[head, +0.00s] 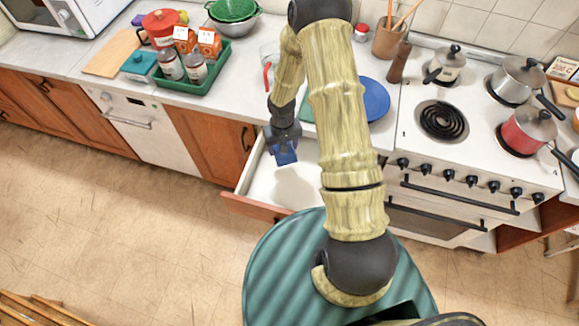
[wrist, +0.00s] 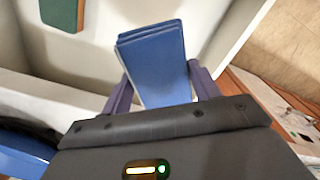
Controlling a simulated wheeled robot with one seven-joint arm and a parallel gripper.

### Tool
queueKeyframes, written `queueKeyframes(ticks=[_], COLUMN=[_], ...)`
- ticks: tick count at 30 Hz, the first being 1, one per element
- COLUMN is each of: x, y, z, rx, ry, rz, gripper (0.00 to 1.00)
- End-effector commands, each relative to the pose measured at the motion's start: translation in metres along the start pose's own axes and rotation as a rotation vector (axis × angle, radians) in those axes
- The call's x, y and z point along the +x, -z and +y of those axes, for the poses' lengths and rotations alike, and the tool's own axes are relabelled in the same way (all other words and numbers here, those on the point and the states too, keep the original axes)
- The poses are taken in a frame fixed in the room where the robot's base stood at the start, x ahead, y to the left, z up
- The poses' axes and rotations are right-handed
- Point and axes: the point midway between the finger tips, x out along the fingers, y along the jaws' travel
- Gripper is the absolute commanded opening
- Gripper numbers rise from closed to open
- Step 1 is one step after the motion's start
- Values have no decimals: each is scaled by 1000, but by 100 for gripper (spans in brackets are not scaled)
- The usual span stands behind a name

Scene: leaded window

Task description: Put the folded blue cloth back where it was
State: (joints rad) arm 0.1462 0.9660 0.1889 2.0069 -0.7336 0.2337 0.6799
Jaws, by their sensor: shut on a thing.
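My gripper (head: 284,146) is shut on the folded blue cloth (head: 286,155) and holds it above an open, white-lined drawer (head: 245,180) under the counter. In the wrist view the folded blue cloth (wrist: 155,62) hangs between the two purple fingers of my gripper (wrist: 162,84), its layers showing at the far end. The cloth looks apart from the drawer's floor and walls. The part of the drawer behind my arm is hidden in the head view.
A blue plate (head: 375,99) lies on the counter behind my arm. A green tray (head: 195,83) with jars and cartons stands at the left. The stove (head: 440,150) with several pots is at the right. The drawer's front (head: 255,207) juts over the floor.

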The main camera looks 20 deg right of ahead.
Motion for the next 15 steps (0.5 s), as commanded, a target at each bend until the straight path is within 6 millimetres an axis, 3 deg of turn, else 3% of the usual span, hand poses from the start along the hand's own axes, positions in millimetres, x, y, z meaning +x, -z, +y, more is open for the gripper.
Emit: queueKeyframes(ticks=[15], x=[7], y=[0], z=[4], rx=[-5], ry=[1], rz=[2], gripper=[36])
